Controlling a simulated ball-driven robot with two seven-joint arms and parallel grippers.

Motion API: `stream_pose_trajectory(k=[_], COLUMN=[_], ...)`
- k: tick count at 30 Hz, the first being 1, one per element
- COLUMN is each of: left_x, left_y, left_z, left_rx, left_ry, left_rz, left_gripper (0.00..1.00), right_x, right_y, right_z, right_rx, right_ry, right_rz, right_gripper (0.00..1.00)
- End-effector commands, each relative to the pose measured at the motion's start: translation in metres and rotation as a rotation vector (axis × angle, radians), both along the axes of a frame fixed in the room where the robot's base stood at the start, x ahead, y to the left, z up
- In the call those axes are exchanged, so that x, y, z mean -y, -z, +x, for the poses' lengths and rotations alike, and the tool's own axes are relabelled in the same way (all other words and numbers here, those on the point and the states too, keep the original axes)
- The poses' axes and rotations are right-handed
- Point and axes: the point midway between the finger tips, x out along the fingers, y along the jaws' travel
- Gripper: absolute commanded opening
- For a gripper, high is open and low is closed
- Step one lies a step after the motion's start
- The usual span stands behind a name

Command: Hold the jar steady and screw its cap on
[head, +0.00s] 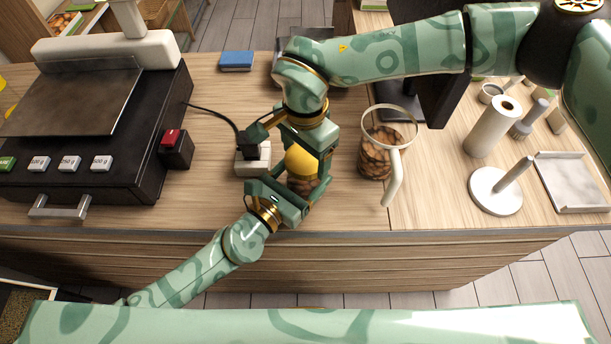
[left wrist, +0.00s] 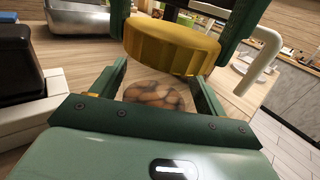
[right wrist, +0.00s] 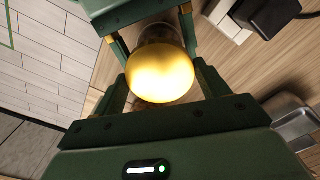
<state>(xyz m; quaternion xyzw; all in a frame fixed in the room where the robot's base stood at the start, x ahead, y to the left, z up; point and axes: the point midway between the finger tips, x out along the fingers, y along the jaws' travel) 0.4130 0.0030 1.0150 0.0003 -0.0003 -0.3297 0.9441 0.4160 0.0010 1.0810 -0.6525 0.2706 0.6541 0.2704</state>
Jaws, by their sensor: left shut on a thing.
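The jar (left wrist: 155,95), clear with brown contents, stands on the counter. A yellow cap (head: 299,161) sits at its mouth; I cannot tell whether it is threaded. My left gripper (head: 296,190) comes in from the front and is shut on the jar's body. My right gripper (head: 306,148) points down from above with its fingers on either side of the cap. In the right wrist view the cap (right wrist: 160,74) fills the space between the fingertips; whether they press on it is unclear. The cap also shows above the jar in the left wrist view (left wrist: 170,46).
A glass pitcher (head: 385,150) with brown contents stands close on the right. A white block with a black plug (head: 253,157) is close on the left, beside a large black scale (head: 100,120). A paper roll (head: 491,127) and a tray (head: 575,182) stand further right.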

Motion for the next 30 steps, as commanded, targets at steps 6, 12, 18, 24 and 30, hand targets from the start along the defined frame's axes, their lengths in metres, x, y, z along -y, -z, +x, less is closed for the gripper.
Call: stream_pose_trajectory(k=[6, 12, 18, 24, 30], left_x=[0.0000, 0.0000, 0.0000, 0.0000, 0.0000], left_y=[0.0004, 0.0004, 0.0004, 0.0005, 0.0005], left_z=[-0.0001, -0.0001, -0.0001, -0.0001, -0.0001], left_rx=[-0.001, -0.001, -0.001, -0.001, -0.001], left_ry=[0.000, 0.000, 0.000, 0.000, 0.000], left_rz=[0.000, 0.000, 0.000, 0.000, 0.000], left_gripper=[0.10, 0.10, 0.10, 0.10, 0.10], right_x=[0.0000, -0.0001, -0.0002, -0.0003, -0.0003], right_y=[-0.0002, -0.0001, 0.0005, 0.0002, 0.0002], right_z=[0.0000, 0.0001, -0.0001, 0.0000, 0.0000], right_rx=[0.000, 0.000, -0.001, 0.001, 0.001], right_ry=[0.020, 0.414, 1.024, 1.259, 1.256], right_rz=[0.000, 0.001, 0.001, 0.000, 0.000], right_gripper=[0.46, 0.46, 0.46, 0.46, 0.95])
